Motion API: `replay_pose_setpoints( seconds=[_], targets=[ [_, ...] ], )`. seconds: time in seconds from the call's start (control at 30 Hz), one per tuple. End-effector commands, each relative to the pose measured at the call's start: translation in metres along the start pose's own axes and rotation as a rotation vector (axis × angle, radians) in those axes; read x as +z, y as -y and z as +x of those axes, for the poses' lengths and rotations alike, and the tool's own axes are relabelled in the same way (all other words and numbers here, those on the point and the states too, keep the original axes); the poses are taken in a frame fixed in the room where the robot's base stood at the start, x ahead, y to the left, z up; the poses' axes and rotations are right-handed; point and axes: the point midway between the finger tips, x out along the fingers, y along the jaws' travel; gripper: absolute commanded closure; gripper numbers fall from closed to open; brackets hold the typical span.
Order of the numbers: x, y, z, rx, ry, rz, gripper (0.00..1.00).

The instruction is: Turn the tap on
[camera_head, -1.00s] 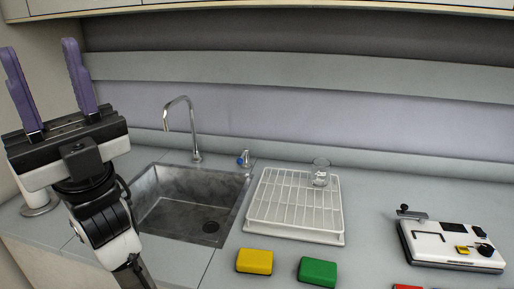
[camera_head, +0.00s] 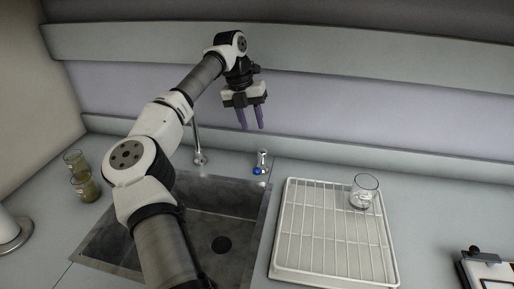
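The tap's spout is a thin metal gooseneck (camera_head: 198,148) behind the sink (camera_head: 262,215); my arm hides its upper part. A small metal tap handle (camera_head: 262,158) with a blue part at its base stands on the counter to the right of the spout. My gripper (camera_head: 252,126) points down above the back of the counter, a little above and left of the handle in the picture. Its two purple fingers are apart with nothing between them. It does not appear to touch the handle. No water stream is visible, though my arm covers part of the sink.
A white wire rack (camera_head: 335,240) stands right of the sink with a glass beaker (camera_head: 364,191) at its back right. Two jars with brownish contents (camera_head: 84,187) stand left of the sink.

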Motion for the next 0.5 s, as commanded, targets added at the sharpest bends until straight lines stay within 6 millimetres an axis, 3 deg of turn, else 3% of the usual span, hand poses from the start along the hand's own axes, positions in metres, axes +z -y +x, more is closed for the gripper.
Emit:
replay_pose_setpoints(
  seconds=[0.17, 0.5],
  targets=[
    [-0.003, -0.013, 0.011, 0.039, -0.021, -0.028, 0.67],
    [-0.005, -0.012, 0.079, 0.032, -0.02, -0.022, 0.67]
  ],
)
